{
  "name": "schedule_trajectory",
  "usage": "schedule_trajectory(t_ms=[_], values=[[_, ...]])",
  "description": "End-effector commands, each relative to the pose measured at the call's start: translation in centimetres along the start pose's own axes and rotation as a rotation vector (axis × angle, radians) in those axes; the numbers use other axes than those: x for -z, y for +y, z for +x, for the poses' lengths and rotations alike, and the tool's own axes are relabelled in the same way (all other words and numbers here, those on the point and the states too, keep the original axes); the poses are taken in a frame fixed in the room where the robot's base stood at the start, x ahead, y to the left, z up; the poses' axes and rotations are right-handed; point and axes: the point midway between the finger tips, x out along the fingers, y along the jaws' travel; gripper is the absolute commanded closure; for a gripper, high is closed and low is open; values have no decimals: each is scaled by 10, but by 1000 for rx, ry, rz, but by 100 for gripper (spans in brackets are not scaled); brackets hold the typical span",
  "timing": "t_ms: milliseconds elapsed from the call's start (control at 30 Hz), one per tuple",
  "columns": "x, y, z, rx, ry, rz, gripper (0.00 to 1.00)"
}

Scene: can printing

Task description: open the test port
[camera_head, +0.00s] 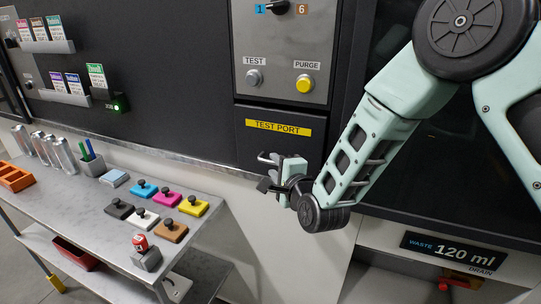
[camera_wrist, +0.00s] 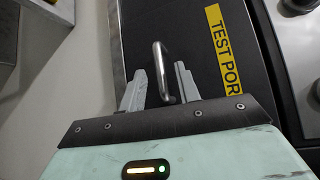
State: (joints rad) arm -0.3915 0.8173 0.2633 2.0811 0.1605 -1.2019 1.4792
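The test port (camera_head: 255,148) is a dark door in the machine front with a yellow TEST PORT label (camera_head: 278,127). It looks closed. In the wrist view the door (camera_wrist: 187,40) fills the upper middle, with the label (camera_wrist: 222,50) along its right. A silver bar handle (camera_wrist: 157,62) stands out from the door. My gripper (camera_head: 270,172) is in front of the door's lower part. In the wrist view my gripper (camera_wrist: 160,82) is open, with one finger on each side of the handle and visible gaps, so it does not appear to grip it.
Above the door is a grey panel with a TEST button (camera_head: 254,77), a yellow PURGE button (camera_head: 303,84) and a knob (camera_head: 280,7). A metal cart (camera_head: 85,215) with stampers, cans and pens stands at the left. A waste display (camera_head: 453,254) is at lower right.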

Motion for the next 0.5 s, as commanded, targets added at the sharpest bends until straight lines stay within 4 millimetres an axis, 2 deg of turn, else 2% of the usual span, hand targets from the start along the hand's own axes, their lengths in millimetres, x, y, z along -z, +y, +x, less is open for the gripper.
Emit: schedule_trajectory(t_ms=[100, 200, 500], values=[[0, -2, 19, -1, 0, 0, 67], [0, -1, 29, 0, 1, 0, 67], [0, 0, 38, -1, 0, -1, 67]])
